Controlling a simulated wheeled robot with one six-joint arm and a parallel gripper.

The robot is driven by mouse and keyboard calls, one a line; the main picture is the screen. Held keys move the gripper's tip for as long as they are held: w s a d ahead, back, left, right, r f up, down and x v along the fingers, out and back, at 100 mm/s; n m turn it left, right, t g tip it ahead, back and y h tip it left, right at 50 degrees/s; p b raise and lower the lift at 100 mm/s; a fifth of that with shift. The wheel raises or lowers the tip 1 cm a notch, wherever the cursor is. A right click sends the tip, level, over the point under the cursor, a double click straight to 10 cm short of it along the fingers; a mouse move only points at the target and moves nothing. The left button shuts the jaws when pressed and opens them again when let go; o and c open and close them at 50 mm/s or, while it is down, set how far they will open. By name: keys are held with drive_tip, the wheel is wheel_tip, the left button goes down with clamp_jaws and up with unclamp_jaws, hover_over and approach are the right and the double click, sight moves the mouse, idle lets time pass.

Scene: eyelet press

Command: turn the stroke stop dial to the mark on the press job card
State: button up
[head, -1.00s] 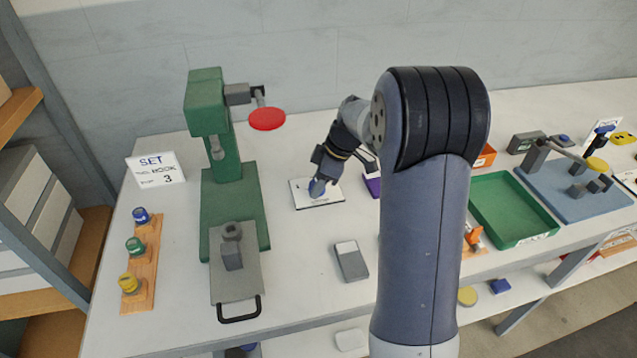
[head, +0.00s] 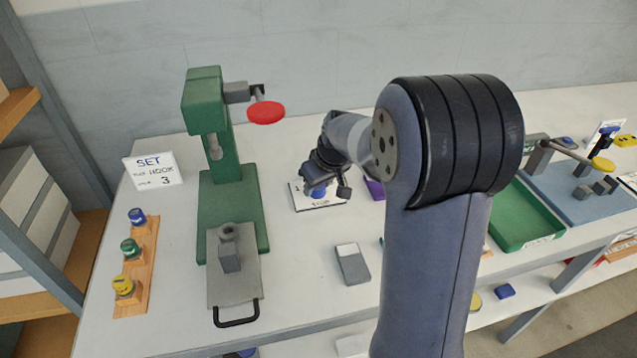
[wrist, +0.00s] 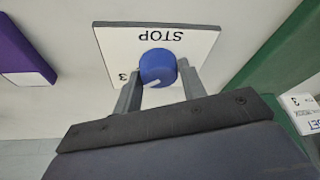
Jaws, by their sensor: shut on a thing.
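The stroke stop dial is a blue round knob (wrist: 158,67) with a white pointer line, on a white plate (wrist: 110,42) marked "STOP" and "3" in the wrist view. My gripper (wrist: 158,80) is shut on the knob, one finger on each side. In the wrist view the pointer line slants toward the lower left; part of the plate is hidden behind the gripper. In the head view the knob (head: 319,193) shows just below my gripper, on the plate (head: 298,200). The job card (head: 153,170) stands left of the press and reads "SET", "HOOK" and "3"; its smaller words are unclear.
The green press (head: 232,210) with a red knob (head: 266,112) stands left of the dial plate. A small grey box (head: 352,263) lies in front of the plate. A purple item (wrist: 22,55) lies beside it. A green tray (head: 530,225) is at the right.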

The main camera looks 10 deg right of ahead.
drive_tip(key=shift+m+h, duration=0.3)
drive_tip(key=shift+m, duration=0.3)
drive_tip(key=o, duration=1)
drive_tip(key=shift+c, duration=0.2)
drive_tip(key=v, duration=1.1)
drive_tip(key=shift+p, duration=0.4)
drive_tip(key=shift+f, duration=0.2)
